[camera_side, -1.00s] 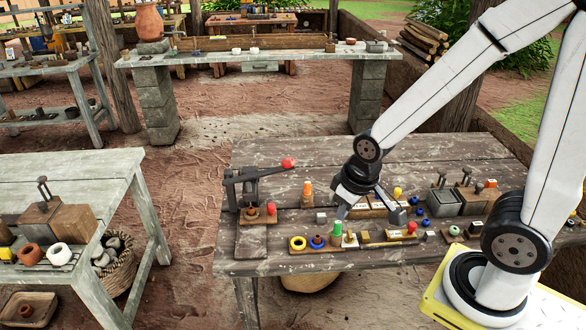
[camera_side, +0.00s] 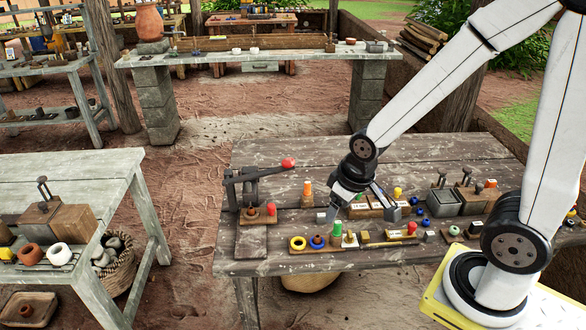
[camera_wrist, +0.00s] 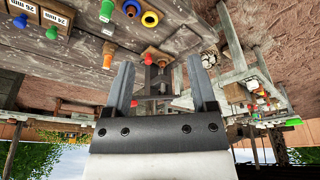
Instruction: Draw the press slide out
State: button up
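The press (camera_side: 248,188) stands at the left end of the work table. It is a dark metal frame with a long lever ending in a red ball (camera_side: 288,162). Its slide (camera_side: 258,217), low at the front, carries a red knob (camera_side: 271,208) on its right side. My gripper (camera_side: 358,204) is open and empty, to the right of the press and apart from it, above the small parts on the table. In the wrist view, the press (camera_wrist: 148,60) shows between my open fingers (camera_wrist: 160,70), partly small and hard to make out.
Close by are an orange peg (camera_side: 307,188), a green peg (camera_side: 337,229), a yellow ring (camera_side: 297,243) and a blue ring (camera_side: 317,241). Labelled blocks and grey and brown boxes (camera_side: 443,203) fill the right. Bare table (camera_side: 270,266) lies in front of the press.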

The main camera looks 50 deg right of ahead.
jog(key=w+d+f+n+t, duration=0.1)
jog(key=w+d+f+t, duration=0.15)
jog(key=w, duration=0.45)
jog(key=w+d+f+n+t, duration=0.1)
jog(key=w+d+f, duration=0.1)
jog(key=w+d, duration=0.3)
jog(key=n+t+y, duration=0.1)
jog(key=n+y, duration=0.1)
jog(key=n, duration=0.1)
send_near(272, 205)
jog(key=shift+w+d+f+m+t+y, duration=0.15)
jog(key=shift+d+f+t+y, duration=0.05)
jog(key=shift+f+y, duration=0.25)
jog(key=shift+w+d+f+m+t+y, duration=0.15)
jog(key=shift+w+d+f+y, duration=0.05)
jog(key=shift+f+y, duration=0.25)
jog(key=shift+x, duration=3.85)
grip_shut()
